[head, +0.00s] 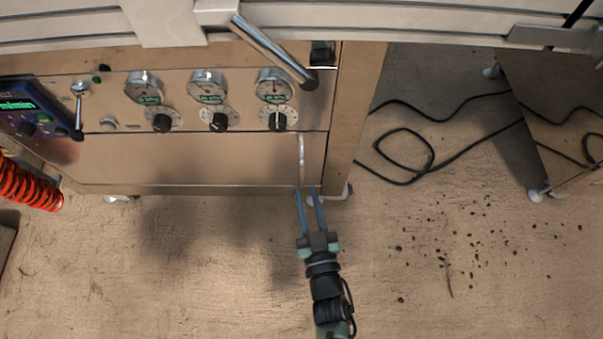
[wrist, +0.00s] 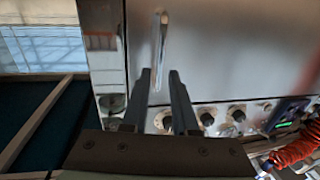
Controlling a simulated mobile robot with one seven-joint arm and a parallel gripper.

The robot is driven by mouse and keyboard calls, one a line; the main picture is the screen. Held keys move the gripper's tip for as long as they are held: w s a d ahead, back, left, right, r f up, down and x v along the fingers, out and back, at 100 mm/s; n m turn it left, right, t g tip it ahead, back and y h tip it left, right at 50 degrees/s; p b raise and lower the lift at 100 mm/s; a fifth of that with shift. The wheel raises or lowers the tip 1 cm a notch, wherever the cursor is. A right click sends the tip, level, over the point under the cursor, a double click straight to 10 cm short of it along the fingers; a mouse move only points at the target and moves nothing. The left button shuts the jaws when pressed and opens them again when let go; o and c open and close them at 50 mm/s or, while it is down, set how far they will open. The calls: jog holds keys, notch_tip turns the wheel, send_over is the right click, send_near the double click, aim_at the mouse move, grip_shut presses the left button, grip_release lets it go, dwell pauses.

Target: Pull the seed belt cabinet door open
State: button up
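The cabinet door (head: 200,160) is a plain metal panel below the gauges, and it looks shut. Its handle (head: 301,160) is a thin upright bar near the door's right edge. In the wrist view the door (wrist: 235,50) fills the upper right and the handle (wrist: 159,45) stands upright at the upper middle. My gripper (head: 308,192) is open, with its two fingers apart and pointing at the lower part of the handle. In the wrist view the fingertips (wrist: 159,75) lie on either side of the handle's line. Whether they touch it I cannot tell.
Above the door is a panel with gauges (head: 208,86) and black knobs (head: 219,122). A red coiled hose (head: 28,187) is at the left. Black cable (head: 405,150) and scattered dark bits (head: 445,240) lie on the floor at the right. The floor before the door is clear.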

aim_at(302, 177)
jog(key=w+b, duration=0.1)
jog(key=w, duration=0.2)
jog(key=w+a, duration=0.1)
jog(key=w, duration=0.2)
jog(key=shift+a+b, duration=0.1)
jog(key=shift+b, duration=0.3)
jog(key=shift+c, duration=0.3)
grip_shut()
dwell(0.7)
